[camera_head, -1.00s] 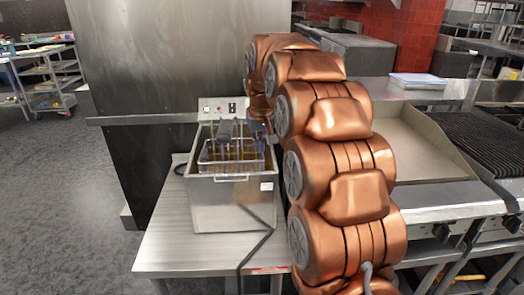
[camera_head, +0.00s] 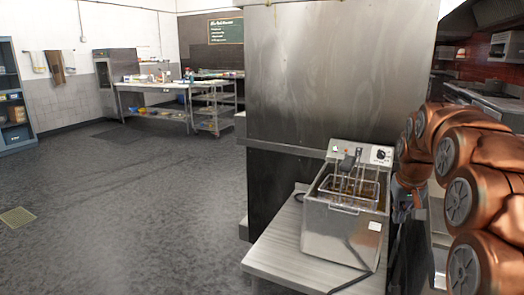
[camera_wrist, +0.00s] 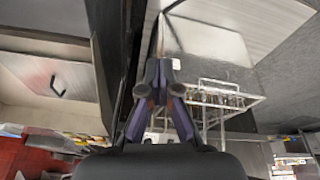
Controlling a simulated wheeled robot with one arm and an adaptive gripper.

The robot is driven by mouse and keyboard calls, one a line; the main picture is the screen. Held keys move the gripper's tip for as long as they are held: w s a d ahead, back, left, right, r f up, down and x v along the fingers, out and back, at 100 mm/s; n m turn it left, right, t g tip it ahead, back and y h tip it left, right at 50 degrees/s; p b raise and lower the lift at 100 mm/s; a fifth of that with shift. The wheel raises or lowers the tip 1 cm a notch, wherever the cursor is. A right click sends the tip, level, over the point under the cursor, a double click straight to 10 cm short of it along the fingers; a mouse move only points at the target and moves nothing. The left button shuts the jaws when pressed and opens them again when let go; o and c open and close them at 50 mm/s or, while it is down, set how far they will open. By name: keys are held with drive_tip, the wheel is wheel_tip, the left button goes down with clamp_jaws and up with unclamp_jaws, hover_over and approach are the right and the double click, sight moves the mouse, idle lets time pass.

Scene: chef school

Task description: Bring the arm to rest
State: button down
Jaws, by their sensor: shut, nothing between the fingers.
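My copper-coloured arm (camera_head: 462,200) is bent along the right side of the head view. My gripper (camera_head: 403,214) hangs pointing down just right of the steel fryer (camera_head: 335,232). In the wrist view the dark fingers of my gripper (camera_wrist: 161,66) meet at their tips, shut and empty. The fryer basket (camera_wrist: 215,100) shows beyond the fingers to the right. In the head view it sits in the fryer with its handles up. I cannot tell whether the gripper touches the fryer's side.
The fryer stands on a steel table (camera_head: 285,255) with a dark cord hanging in front. A tall steel panel (camera_head: 335,75) rises behind it. A griddle counter lies right, mostly behind my arm. The grey floor (camera_head: 130,200) at left is open, with a worktable (camera_head: 155,88) far back.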

drive_tip(key=s+a+n+g+y+p, duration=0.1)
drive_tip(key=s+a+p, duration=0.1)
drive_tip(key=s+a, duration=0.5)
drive_tip(key=s+a+g+p, duration=0.1)
drive_tip(key=s+a+p, duration=0.1)
drive_tip(key=s+a, duration=0.5)
drive_tip(key=s+a+f+g+p, duration=0.1)
drive_tip(key=s+a+p, duration=0.1)
drive_tip(key=s, duration=1)
drive_tip(key=s+a+f+n+g+p, duration=0.1)
drive_tip(key=s+f+g, duration=0.1)
drive_tip(key=s, duration=1.1)
drive_tip(key=shift+s+a+f+p, duration=0.3)
drive_tip(key=shift+a+p, duration=0.05)
